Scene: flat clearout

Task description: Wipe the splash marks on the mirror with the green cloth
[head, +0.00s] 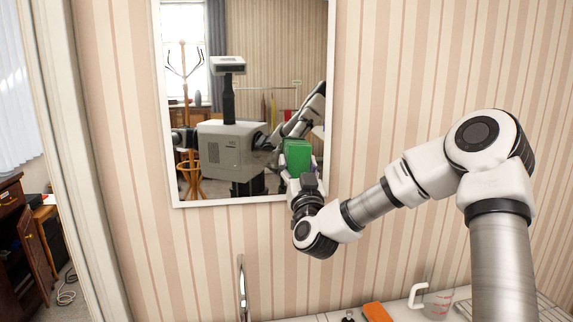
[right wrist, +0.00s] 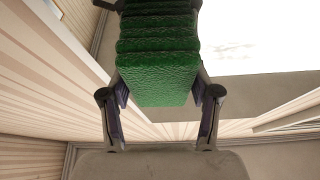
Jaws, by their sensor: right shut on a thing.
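The mirror (head: 270,40) hangs on the striped wall in a white frame and reflects my body and the room behind me. My right gripper (head: 302,178) is at the mirror's lower right corner, pointing up. It is shut on the green cloth (head: 297,158). In the right wrist view the cloth (right wrist: 158,80) is a thick folded green block between the two fingers. I cannot tell whether the cloth touches the glass, or how much of the green is its reflection. I cannot make out splash marks on the glass. My left gripper is not directly in view.
A metal tap (head: 242,285) stands below the mirror. An orange block (head: 376,311) and a clear measuring jug (head: 438,302) with red marks stand on the counter at lower right, under my right arm. A dark wooden cabinet (head: 12,240) is at far left.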

